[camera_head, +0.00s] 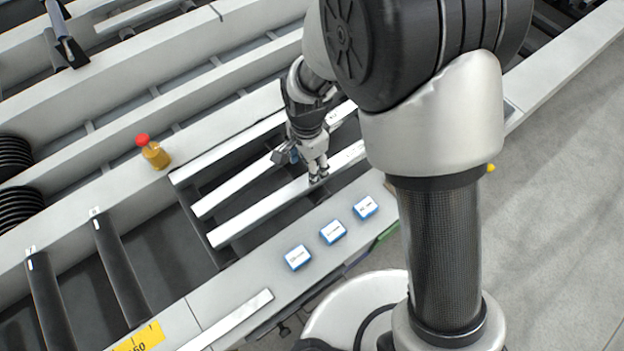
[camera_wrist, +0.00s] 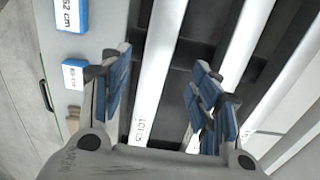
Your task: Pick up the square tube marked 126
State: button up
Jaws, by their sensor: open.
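My gripper (camera_head: 318,177) is over the nearest of several pale square tubes on the runout table. In the wrist view its blue-padded fingers (camera_wrist: 161,78) are apart, one on each side of this nearest tube (camera_wrist: 161,48). Printed characters on it, near the bottom of the picture, look like 1015, but I cannot read them surely. The same tube (camera_head: 258,212) runs diagonally in the head view. A middle tube (camera_head: 235,185) and a farther tube (camera_head: 222,151) lie beside it. The middle one (camera_wrist: 247,48) also shows in the wrist view. I can read no 126 on any tube.
Blue-edged labelled blocks (camera_head: 333,231) stand on the front rail (camera_head: 240,284). A red-topped yellow button (camera_head: 153,152) is on the rail behind the tubes. Dark rollers (camera_head: 120,268) lie to the left. A loose pale bar (camera_head: 228,320) lies at the front.

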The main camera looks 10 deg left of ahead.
notch_tip(320, 180, down, 3)
jog(key=shift+r, duration=0.2)
jog(key=f+b, duration=0.2)
jog(key=f, duration=0.3)
jog(key=shift+w+d+f+b, duration=0.1)
jog(key=shift+w+d+b, duration=0.15)
jog(key=shift+d+b, duration=0.15)
grip_shut()
dwell(0.4)
